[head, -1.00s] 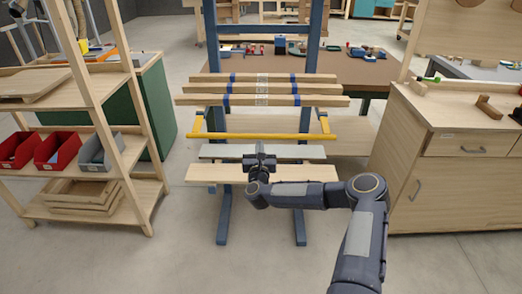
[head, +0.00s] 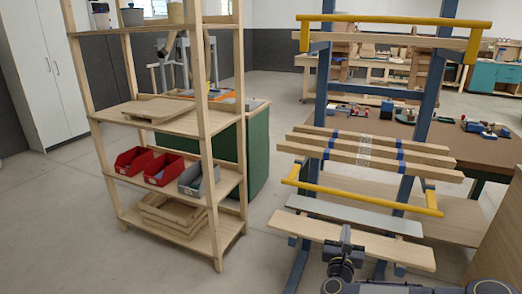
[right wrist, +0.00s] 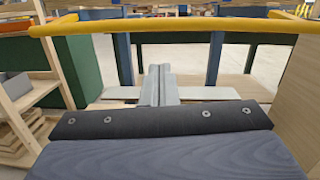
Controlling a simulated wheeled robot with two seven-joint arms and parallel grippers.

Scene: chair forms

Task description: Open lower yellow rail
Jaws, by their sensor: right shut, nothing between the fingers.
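The lower yellow rail (head: 360,196) runs across the blue rack (head: 310,200), in front of its posts, below a stack of boards with blue bands. Short yellow arms at its ends reach back toward the rack. In the right wrist view the rail (right wrist: 170,27) crosses the top of the picture, beyond my fingers. An upper yellow rail (head: 400,20) sits higher on the rack. My right gripper (head: 345,236) is shut and empty, in front of the low pale board and below the rail, apart from it. My left gripper is out of view.
A grey board (head: 350,214) and a pale board (head: 345,239) lie low on the rack, under the rail. A wooden shelf unit (head: 205,120) with red bins (head: 163,170) stands at left. Bare floor (head: 262,228) lies between shelf and rack.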

